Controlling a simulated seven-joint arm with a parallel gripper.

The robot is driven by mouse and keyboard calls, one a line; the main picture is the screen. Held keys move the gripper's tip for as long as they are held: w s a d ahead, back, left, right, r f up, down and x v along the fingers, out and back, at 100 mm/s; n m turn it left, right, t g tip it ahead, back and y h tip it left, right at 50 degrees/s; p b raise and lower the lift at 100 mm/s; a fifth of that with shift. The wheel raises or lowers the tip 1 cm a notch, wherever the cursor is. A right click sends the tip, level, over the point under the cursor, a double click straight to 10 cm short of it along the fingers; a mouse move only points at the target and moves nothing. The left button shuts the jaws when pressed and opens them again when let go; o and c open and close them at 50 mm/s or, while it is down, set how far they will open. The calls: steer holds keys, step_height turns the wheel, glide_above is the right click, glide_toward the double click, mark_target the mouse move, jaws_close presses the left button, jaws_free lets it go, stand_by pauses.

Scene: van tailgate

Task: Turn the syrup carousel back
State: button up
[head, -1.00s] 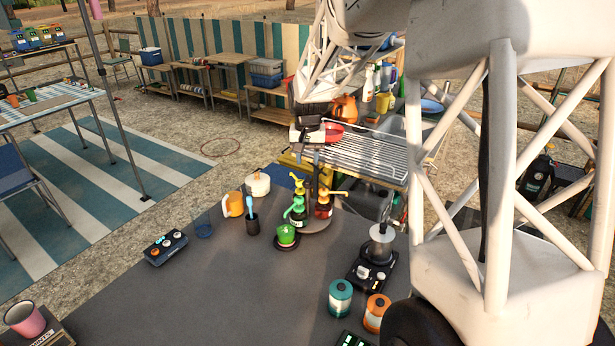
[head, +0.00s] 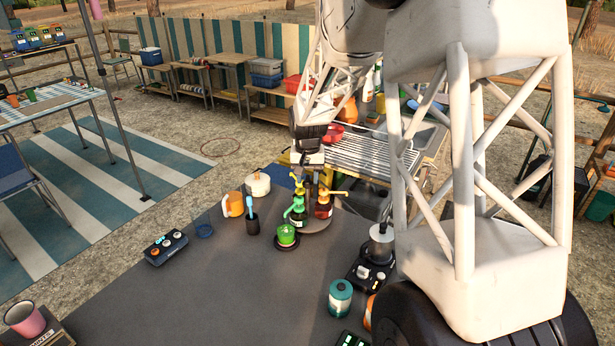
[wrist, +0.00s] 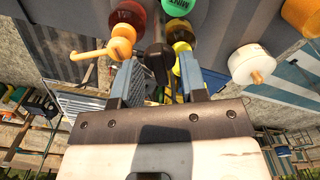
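The syrup carousel (head: 318,226) is a round grey turntable on the dark counter, carrying pump bottles. A green bottle (head: 298,214) stands at its left front, and a red bottle with an orange pump (head: 323,207) at its right. A yellow pump (head: 299,183) shows behind the green one. In the wrist view a black knob or post (wrist: 157,60) rises among the bottles. My gripper (wrist: 158,82) is over the carousel, open, with one finger on each side of the black knob and gaps showing. The red bottle's orange spout (wrist: 88,52) points outward past the left finger.
An orange mug (head: 233,204), a white pot (head: 257,185) and a black holder (head: 252,224) are to the left. A teal canister (head: 340,298) is front right. The counter's middle front is clear.

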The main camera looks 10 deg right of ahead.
jaws_close()
steer(key=shift+n, duration=0.5)
steer(key=n, duration=1.1)
stand_by(0.5)
jaws_free()
steer(key=shift+r, duration=0.1)
